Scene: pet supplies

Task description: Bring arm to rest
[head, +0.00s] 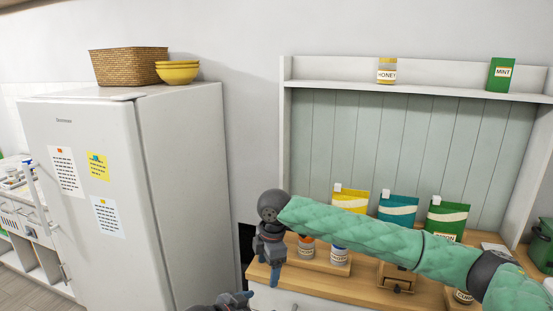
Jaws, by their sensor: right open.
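My right arm, in a green padded sleeve, reaches across from the right edge in the head view. My right gripper (268,262) hangs at its end, pointing down, open with nothing seen between its fingers. It is at the left front end of the wooden counter (432,292). A dark gripper part (228,300), which looks like my left gripper, shows at the bottom edge. Most of it is cut off, so its jaws cannot be read.
Yellow (350,199), teal (398,208) and green (447,219) bags stand behind my arm. Small jars (339,256) stand below it. A fridge (180,190) stands left, with a basket (126,66) and yellow bowls (177,73) on top.

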